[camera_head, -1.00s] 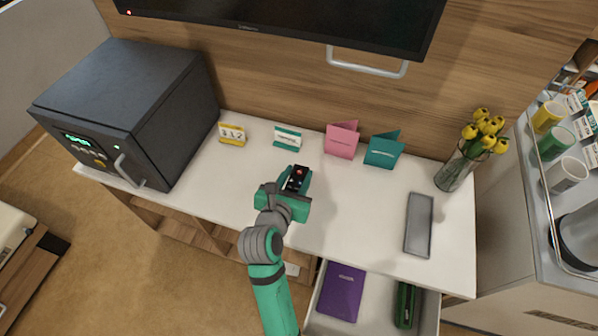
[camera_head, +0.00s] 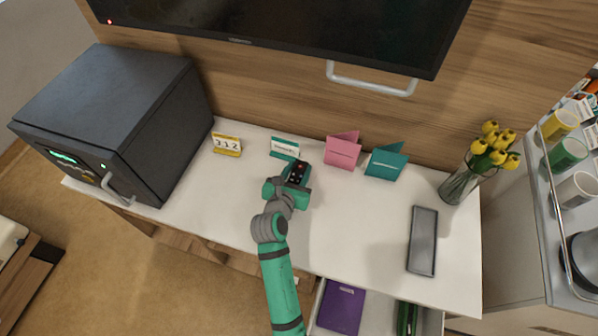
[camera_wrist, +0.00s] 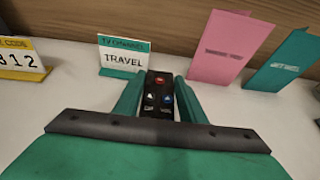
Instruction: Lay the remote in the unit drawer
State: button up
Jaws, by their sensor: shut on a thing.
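The remote (camera_head: 298,172) is small and black with a red button and other small buttons. My gripper (camera_head: 290,180) is shut on it above the white unit top, near the teal-edged sign. In the wrist view the remote (camera_wrist: 160,93) stands between the two green fingers. Its lower part is hidden by the gripper. The unit drawer (camera_head: 372,312) is open below the front edge, to the right of my arm. A purple book (camera_head: 341,308) and a dark green case (camera_head: 406,318) lie in it, with bare floor between them.
On the unit (camera_head: 340,236) stand a yellow number sign (camera_head: 227,144), a TV channel sign (camera_head: 285,147), pink (camera_head: 342,150) and teal (camera_head: 386,161) cards, a flower vase (camera_head: 462,184) and a grey tray (camera_head: 423,240). A dark safe-like box (camera_head: 115,120) is at left.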

aim_at(298, 176)
notch_tip(298, 176, down, 3)
jog(key=shift+w+d+f, duration=0.1)
jog(key=shift+w, duration=0.05)
jog(key=shift+f, duration=0.15)
jog(key=o, duration=1.1)
jog(key=shift+o, duration=0.2)
